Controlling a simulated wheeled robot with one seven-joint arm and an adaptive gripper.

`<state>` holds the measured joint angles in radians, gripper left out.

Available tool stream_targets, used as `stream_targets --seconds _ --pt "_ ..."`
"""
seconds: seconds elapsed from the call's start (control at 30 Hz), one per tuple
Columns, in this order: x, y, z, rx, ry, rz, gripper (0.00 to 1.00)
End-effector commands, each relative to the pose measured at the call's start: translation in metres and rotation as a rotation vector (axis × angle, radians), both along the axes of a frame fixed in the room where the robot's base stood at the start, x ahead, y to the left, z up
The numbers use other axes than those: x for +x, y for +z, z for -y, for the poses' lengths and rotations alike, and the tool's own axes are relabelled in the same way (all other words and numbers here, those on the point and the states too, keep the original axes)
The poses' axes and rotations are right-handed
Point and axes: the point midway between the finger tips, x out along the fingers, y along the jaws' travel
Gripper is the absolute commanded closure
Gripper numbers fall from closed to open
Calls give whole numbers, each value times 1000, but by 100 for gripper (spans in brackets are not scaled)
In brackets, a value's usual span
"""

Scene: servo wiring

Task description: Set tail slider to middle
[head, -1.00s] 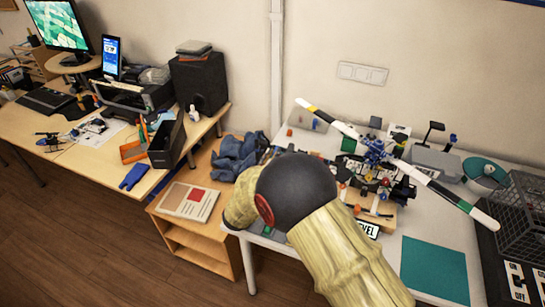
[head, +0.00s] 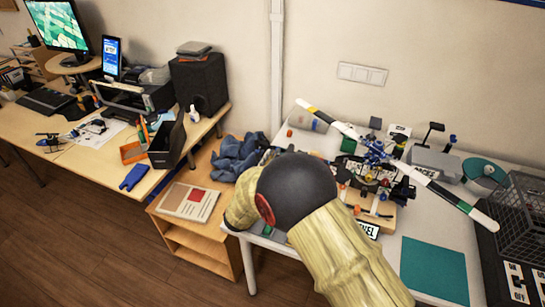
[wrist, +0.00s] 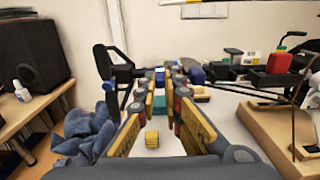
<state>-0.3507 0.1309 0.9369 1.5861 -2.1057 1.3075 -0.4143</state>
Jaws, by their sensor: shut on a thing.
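My gripper (wrist: 168,80) is in the middle of the wrist view, its two yellow-sided fingers nearly level and their tips close together. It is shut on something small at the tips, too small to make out. I cannot tell whether this is the tail slider. A blue part (wrist: 197,76) shows just right of the tips. In the head view my arm hides the gripper. The helicopter rig (head: 375,155), with a long striped rotor, stands on the right-hand table, right of my arm. No part is clearly recognisable as the tail slider.
A wooden stand (wrist: 262,125) is at the right. A teal mat (head: 433,270) and a black basket (head: 522,215) lie right of my arm. Blue cloth (wrist: 88,133) and a black speaker (wrist: 35,68) are left.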

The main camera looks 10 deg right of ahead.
Motion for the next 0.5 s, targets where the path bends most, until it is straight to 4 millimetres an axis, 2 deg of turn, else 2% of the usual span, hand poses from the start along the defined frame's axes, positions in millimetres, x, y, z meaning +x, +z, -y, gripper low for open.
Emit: stream_targets --seconds 0.27,0.3,0.43,0.5 --pt "-3 -1 3 0 0 -2 100" --pt "-3 -1 3 0 0 -2 91" --pt "-2 -1 3 0 0 -1 83" --pt "-2 -1 3 0 0 -1 83"
